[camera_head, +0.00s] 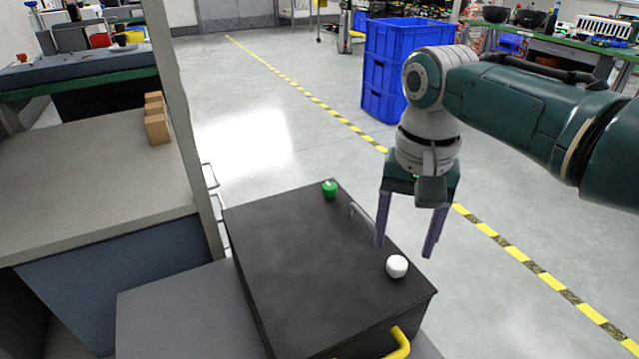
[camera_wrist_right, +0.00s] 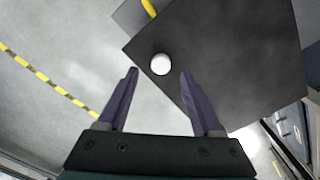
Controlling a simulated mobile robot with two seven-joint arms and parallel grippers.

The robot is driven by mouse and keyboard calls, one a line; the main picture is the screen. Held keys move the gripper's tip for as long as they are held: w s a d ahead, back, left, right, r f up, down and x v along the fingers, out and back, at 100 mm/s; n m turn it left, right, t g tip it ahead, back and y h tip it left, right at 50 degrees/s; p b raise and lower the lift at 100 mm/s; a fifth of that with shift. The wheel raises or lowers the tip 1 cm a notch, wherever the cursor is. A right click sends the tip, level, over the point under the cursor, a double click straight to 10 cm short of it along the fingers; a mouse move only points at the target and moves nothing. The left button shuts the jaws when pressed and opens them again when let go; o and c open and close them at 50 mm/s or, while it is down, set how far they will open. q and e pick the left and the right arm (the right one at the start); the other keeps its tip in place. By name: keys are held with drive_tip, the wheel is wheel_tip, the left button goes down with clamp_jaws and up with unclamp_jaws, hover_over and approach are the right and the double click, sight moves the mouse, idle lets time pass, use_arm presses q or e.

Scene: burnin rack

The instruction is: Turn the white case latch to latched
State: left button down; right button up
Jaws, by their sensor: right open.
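A dark case (camera_head: 300,265) stands on a grey surface in the lower middle of the head view. A round white knob (camera_head: 396,266), which looks like the white case latch, is on its lid near the right corner. In the right wrist view the white knob (camera_wrist_right: 160,64) lies beyond and between the fingertips, on the case (camera_wrist_right: 225,60). My right gripper (camera_head: 406,248) points down with its purple fingers apart, empty, above and behind the white knob. The fingers do not touch it. The knob's turn position cannot be told. My left gripper is not in view.
A green knob (camera_head: 330,189) and a grey handle (camera_head: 362,222) are on the case's far side. A yellow handle (camera_head: 398,345) is at its near edge. A workbench (camera_head: 90,185) and post stand left. Blue crates (camera_head: 385,75) stand behind. Floor to the right is clear.

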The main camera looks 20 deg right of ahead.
sight(398, 263)
wheel_tip(398, 263, down, 4)
drive_tip(key=shift+f+b, duration=0.1)
drive_tip(key=shift+b, duration=0.7)
clamp_jaws()
